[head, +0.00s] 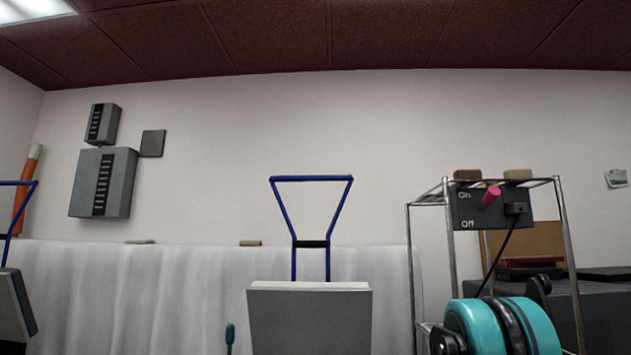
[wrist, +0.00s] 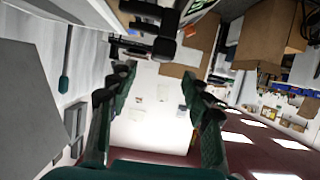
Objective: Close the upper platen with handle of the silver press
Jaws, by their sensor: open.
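A press's upper platen (head: 308,318) stands raised in the middle of the head view, a grey slab with a pale top edge. Its blue handle (head: 312,179) is a frame that widens upward to a crossbar. The lower part of the press is out of view. A grey slab (wrist: 25,100), apparently the same platen, fills the left of the wrist view. My gripper (wrist: 157,88) is open, with two dark green and black fingers wide apart and nothing between them. It is to the right of the slab, not touching it. The head view does not show its fingertips.
A second grey platen (head: 14,305) with a blue handle is cut off at the left edge. A teal-handled tool (head: 230,336) stands beside the central platen. At right, a wire rack (head: 448,240) carries a black On/Off box (head: 478,210). White cloth (head: 130,290) hangs behind.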

